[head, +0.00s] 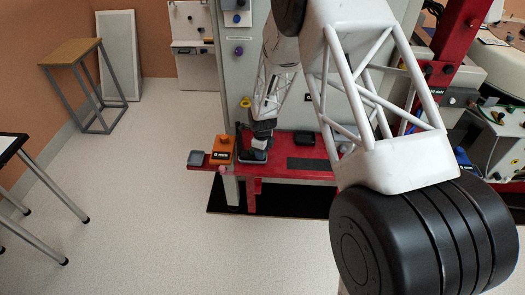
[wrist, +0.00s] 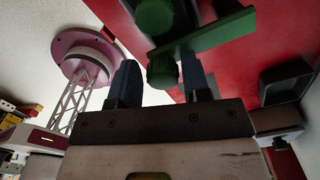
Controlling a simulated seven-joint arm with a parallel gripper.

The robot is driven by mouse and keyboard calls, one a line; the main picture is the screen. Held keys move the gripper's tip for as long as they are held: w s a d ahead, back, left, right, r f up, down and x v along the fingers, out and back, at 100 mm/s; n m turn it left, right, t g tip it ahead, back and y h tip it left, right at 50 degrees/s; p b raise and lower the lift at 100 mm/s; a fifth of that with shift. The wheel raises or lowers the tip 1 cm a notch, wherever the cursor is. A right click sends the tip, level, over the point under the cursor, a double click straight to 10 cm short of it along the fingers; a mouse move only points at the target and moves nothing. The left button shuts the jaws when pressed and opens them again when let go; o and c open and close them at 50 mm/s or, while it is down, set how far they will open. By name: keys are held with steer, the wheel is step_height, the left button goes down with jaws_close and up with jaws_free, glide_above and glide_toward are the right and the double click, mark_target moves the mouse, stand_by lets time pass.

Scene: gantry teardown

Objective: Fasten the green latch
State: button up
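The green latch shows in the wrist view as a flat green bar (wrist: 215,32) against a red panel. A green knob (wrist: 162,71) hangs at the bar's left end, and a rounder green piece (wrist: 153,15) sits above it. My gripper (wrist: 160,60) has its two dark fingers spread, one on each side of the green knob. A narrow gap shows on both sides, so it does not appear to grip the knob. In the head view my gripper (head: 254,152) is low over the red shelf. The latch cannot be made out there.
The red shelf (head: 300,168) carries an orange box (head: 222,150) left of my gripper, a grey block (head: 196,158) at its left end and a dark pad (head: 308,164) to the right. A dark tray (wrist: 284,80) lies right of the fingers in the wrist view.

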steer(key=shift+o, duration=0.9)
steer(key=shift+r, duration=0.1)
steer(key=shift+r, duration=3.85)
